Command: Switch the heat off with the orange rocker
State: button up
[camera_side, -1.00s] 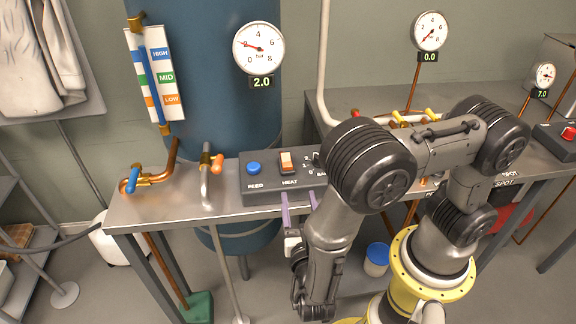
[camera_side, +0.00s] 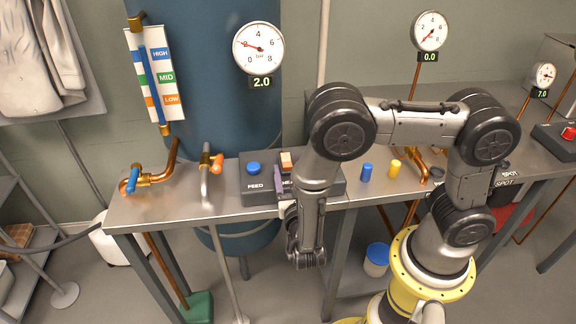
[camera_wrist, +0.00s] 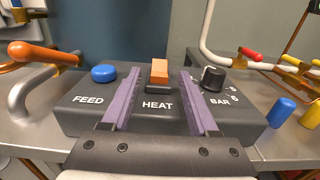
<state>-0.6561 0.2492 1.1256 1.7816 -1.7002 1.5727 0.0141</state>
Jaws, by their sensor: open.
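The orange HEAT rocker (camera_wrist: 159,70) stands on the dark control box (camera_wrist: 72,113), between the blue FEED button (camera_wrist: 104,73) and the black BAR knob (camera_wrist: 213,78). In the side view the rocker (camera_side: 286,158) shows just above my gripper, and the box (camera_side: 254,198) is partly hidden by my arm. My gripper (camera_wrist: 158,90) is open and empty. Its two purple fingers lie left and right of the rocker in the wrist view, pointing toward it, with the HEAT label between them. Whether they touch the box I cannot tell.
Left of the box is an orange-handled valve (camera_side: 217,163) on a grey pipe. To the right, a blue peg (camera_side: 366,172) and a yellow peg (camera_side: 395,168) stand on the bench. The blue boiler (camera_side: 205,80) rises behind, with a gauge (camera_side: 259,48) reading 2.0.

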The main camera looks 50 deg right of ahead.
aim_at(287, 161)
jog(key=shift+x, duration=1.3)
grip_shut()
